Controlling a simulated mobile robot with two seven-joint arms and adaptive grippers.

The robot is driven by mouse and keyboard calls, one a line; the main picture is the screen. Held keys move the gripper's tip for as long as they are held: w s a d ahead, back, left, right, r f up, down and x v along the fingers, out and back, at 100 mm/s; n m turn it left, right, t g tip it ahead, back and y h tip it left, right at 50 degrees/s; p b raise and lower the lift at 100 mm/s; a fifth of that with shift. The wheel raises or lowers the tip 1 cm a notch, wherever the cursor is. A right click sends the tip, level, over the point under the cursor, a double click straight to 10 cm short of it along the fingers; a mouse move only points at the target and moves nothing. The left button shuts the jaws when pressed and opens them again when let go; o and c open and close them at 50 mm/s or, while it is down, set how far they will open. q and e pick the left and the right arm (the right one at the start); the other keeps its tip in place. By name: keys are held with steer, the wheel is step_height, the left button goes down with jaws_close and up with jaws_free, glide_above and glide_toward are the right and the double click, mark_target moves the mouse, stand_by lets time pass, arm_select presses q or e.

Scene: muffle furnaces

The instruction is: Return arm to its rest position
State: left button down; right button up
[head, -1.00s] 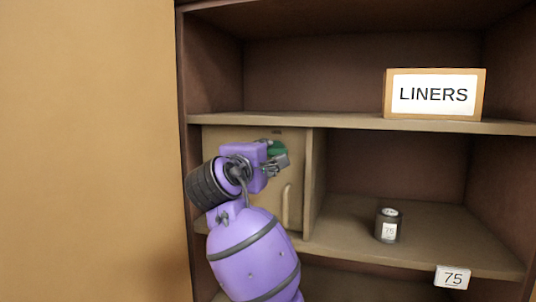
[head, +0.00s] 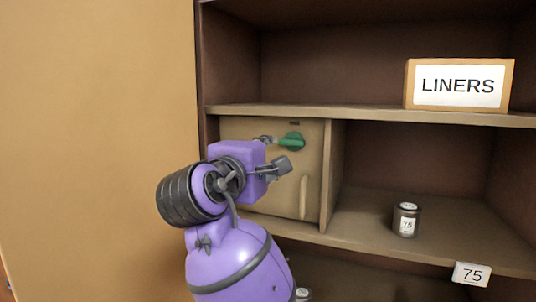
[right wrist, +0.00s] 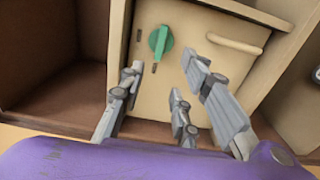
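My right arm is purple and comes up from the bottom of the head view. Its grey gripper (head: 277,156) is in front of a closed beige cabinet door (head: 312,165). In the right wrist view the gripper's fingers (right wrist: 163,73) are spread apart with nothing between them. A green turn handle (head: 292,141) on the door is just beyond the gripper; it also shows in the right wrist view (right wrist: 160,41), clear of the fingertips. My left gripper is in neither view.
An open shelf has a "LINERS" sign (head: 460,85) on its upper board. A dark jar labelled 75 (head: 406,219) stands right of the door, above a "75" tag (head: 472,275). A door pull (head: 303,197) sticks out. A plain tan panel (head: 95,130) fills the left.

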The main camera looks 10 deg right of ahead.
steer(key=w+a+r+t+y, duration=0.2)
steer(key=a+r+t, duration=0.1)
steer(key=a, duration=0.1)
steer(key=w+a+f+t+y, duration=0.1)
steer(key=w+a+f+y, duration=0.3)
steer(key=f+y, duration=0.25)
step_height(320, 180, down, 28)
steer(key=s+d+m+g+y, duration=0.2)
steer(key=m+y, duration=0.2)
steer(key=s+d+f+m+g, duration=0.2)
steer(key=s+d+f, duration=0.1)
steer(key=s+f, duration=0.55)
steer(key=s+d+f+m+g, duration=0.1)
steer(key=s+d+f+m, duration=0.3)
steer(key=f, duration=0.8)
steer(key=s+d+f+g+h, duration=0.1)
steer(key=s+d+f+g, duration=0.1)
steer(key=s+f, duration=0.7)
steer(key=s+d+f+m+g+h, duration=0.1)
steer(key=s+d+f+g, duration=0.2)
steer(key=s+f, duration=0.6)
steer(key=s, duration=0.8)
steer(key=shift+s+d, duration=0.15)
steer(key=shift+d, duration=0.15)
